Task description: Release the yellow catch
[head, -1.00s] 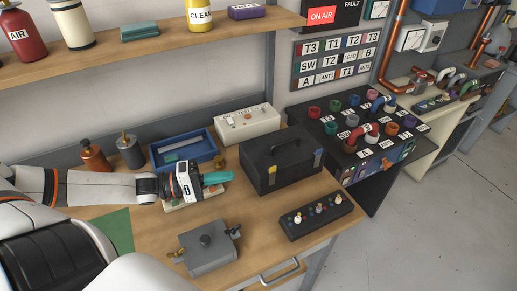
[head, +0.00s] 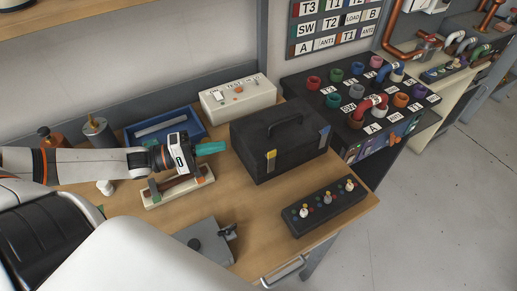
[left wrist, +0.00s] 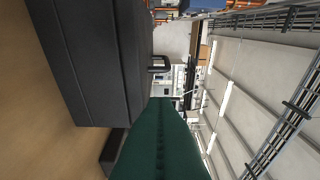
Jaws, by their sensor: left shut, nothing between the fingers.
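The black toolbox (head: 255,165) stands on the wooden bench with its lid down and a handle on top. The yellow catch (head: 271,157) is on its front, towards the left; a blue catch (head: 325,135) is towards the right. My left gripper (head: 212,148), with teal fingers, is shut and empty, to the left of the toolbox and apart from the yellow catch. In the left wrist view its teal fingers (left wrist: 160,145) point past the toolbox's dark side (left wrist: 90,65); the yellow catch does not show there. My right gripper is not in view.
A black switch panel (head: 322,208) lies in front of the toolbox. A grey metal box (head: 205,243) is partly hidden by my body. A wooden holder (head: 180,190) is under my left gripper. A blue tray (head: 190,124) and white test box (head: 237,98) stand behind.

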